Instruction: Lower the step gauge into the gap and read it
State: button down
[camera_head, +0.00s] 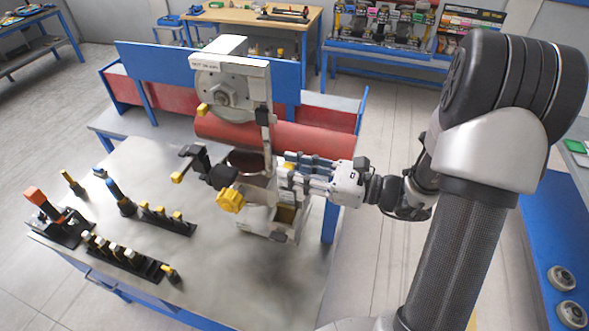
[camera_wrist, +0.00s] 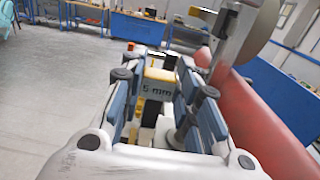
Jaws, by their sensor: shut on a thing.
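My gripper (camera_head: 292,167) reaches in from the right at the test stand. In the wrist view its blue-padded fingers (camera_wrist: 160,80) are shut on the step gauge (camera_wrist: 159,90), a pale block marked "5 mm" with yellow parts. In the head view only a small yellow bit of the gauge (camera_head: 289,168) shows between the fingers. The test stand (camera_head: 237,70) has a grey wheel (camera_head: 222,95) at its top and a dark round part (camera_head: 246,162) below. The gauge is beside the stand's lower part. The gap itself is hidden or too small to make out.
A red tube (camera_head: 318,140) runs behind the stand, close to my fingers. A yellow knob (camera_head: 231,200) sits at the stand's front. Tool racks (camera_head: 125,257) and an orange-handled tool (camera_head: 45,204) stand on the table's left. The table (camera_head: 215,285) is clear in front.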

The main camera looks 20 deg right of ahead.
aim_at(294, 191)
jog(key=shift+s+f+b, duration=0.1)
jog(key=shift+f+b, duration=1.05)
jog(key=shift+f, duration=0.4)
dwell(2.2)
jog(key=shift+s+a+f, duration=0.15)
jog(key=shift+a+f, duration=0.05)
jog(key=shift+f, duration=0.1)
dwell(2.1)
